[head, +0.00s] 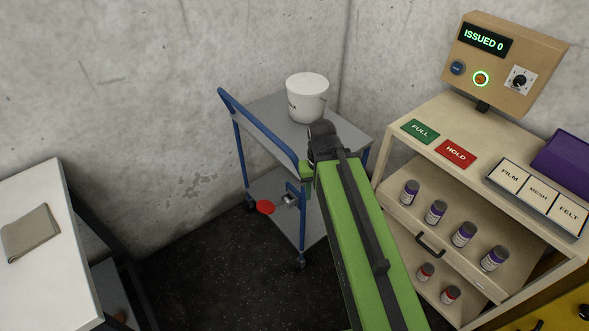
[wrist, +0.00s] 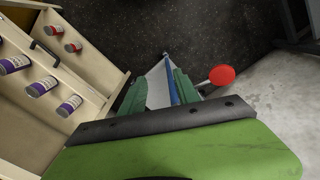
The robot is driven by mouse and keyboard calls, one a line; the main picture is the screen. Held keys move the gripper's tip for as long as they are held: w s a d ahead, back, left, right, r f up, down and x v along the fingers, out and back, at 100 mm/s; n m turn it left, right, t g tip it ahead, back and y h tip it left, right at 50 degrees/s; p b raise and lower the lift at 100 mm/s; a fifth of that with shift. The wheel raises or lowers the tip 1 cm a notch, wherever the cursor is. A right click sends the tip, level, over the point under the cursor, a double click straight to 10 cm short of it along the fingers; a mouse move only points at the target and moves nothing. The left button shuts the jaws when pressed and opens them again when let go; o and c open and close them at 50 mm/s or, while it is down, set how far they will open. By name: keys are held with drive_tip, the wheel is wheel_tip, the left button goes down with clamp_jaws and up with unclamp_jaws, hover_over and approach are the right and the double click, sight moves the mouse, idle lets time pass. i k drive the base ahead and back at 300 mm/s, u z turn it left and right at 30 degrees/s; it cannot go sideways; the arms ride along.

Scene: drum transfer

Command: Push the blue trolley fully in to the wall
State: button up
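The blue trolley (head: 264,130) stands near the corner, with blue rails, grey shelves and wheels. A gap to the left wall shows at floor level; its distance from the back corner is hard to judge. A white bucket (head: 307,98) stands on its top shelf.
A beige cabinet (head: 385,185) with an open drawer of jars (head: 463,234) stands close on the right. A control box (head: 505,50) reads "ISSUED 0". A white table (head: 50,270) with a folded cloth (head: 31,233) is at left. Dark floor (head: 200,270) lies clear between.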

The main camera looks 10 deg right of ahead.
sight(268, 120)
drive_tip(key=z, duration=0.05)
drive_tip(key=k, duration=0.1)
drive_tip(key=u, duration=3.2)
drive_tip(key=k, duration=0.95)
drive_tip(key=z, duration=1.05)
drive_tip(key=i, duration=1.05)
drive_tip(key=u, duration=0.1)
